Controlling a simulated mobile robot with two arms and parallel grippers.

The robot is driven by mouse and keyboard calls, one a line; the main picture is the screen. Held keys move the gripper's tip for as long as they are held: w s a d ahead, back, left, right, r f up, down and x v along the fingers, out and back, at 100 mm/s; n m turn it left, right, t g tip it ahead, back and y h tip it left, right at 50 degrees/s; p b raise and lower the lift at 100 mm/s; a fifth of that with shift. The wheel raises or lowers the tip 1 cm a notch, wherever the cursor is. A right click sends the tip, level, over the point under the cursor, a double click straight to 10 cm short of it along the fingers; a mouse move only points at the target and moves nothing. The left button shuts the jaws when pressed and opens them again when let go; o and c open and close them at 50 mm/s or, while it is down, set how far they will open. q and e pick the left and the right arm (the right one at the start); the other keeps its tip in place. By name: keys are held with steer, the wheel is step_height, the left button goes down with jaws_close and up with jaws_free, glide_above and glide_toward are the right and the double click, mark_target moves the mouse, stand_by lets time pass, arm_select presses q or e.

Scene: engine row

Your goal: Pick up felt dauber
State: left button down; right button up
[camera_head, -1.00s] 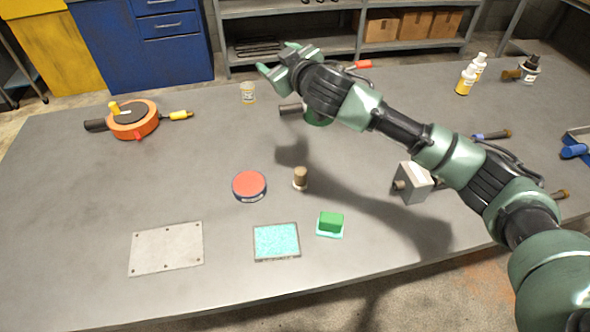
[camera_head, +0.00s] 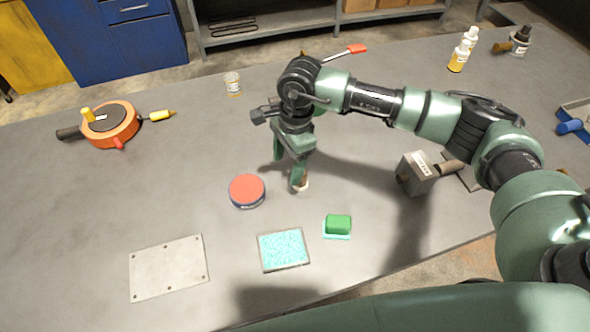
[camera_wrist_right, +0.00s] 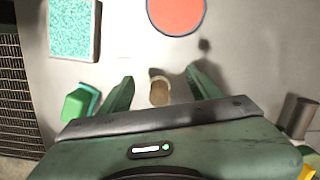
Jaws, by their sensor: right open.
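The felt dauber (camera_head: 304,184) is a small upright brown cylinder with a pale base on the grey bench. In the head view it is partly hidden by a finger of my right gripper (camera_head: 292,172), which points down over it. In the right wrist view the dauber (camera_wrist_right: 159,92) shows between the two spread green fingers of the gripper (camera_wrist_right: 160,87), with a gap on both sides. My right gripper is open and holds nothing. My left gripper is not in view.
A red-topped round tin (camera_head: 247,189) stands just left of the dauber. A turquoise pad (camera_head: 283,250) and a green block (camera_head: 338,225) lie nearer the front edge. A metal plate (camera_head: 168,268) lies front left.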

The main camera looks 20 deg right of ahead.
steer(key=d, duration=0.1)
steer(key=d+h, duration=0.1)
steer(key=d, duration=0.1)
steer(key=shift+w+f+n+h, duration=0.25)
steer(key=shift+f+n+h, duration=0.05)
steer(key=shift+s+f+p, duration=0.15)
steer(key=shift+f+p, duration=0.35)
steer(key=shift+f, duration=0.35)
steer(key=shift+d+f+p, duration=0.1)
steer(key=shift+f+p, duration=0.2)
steer(key=shift+f, duration=0.05)
step_height(320, 180, down, 5)
steer(key=shift+d+r+p, duration=0.1)
steer(key=shift+r+p, duration=0.1)
steer(key=shift+p, duration=0.95)
steer(key=shift+f, duration=0.2)
jaws_close()
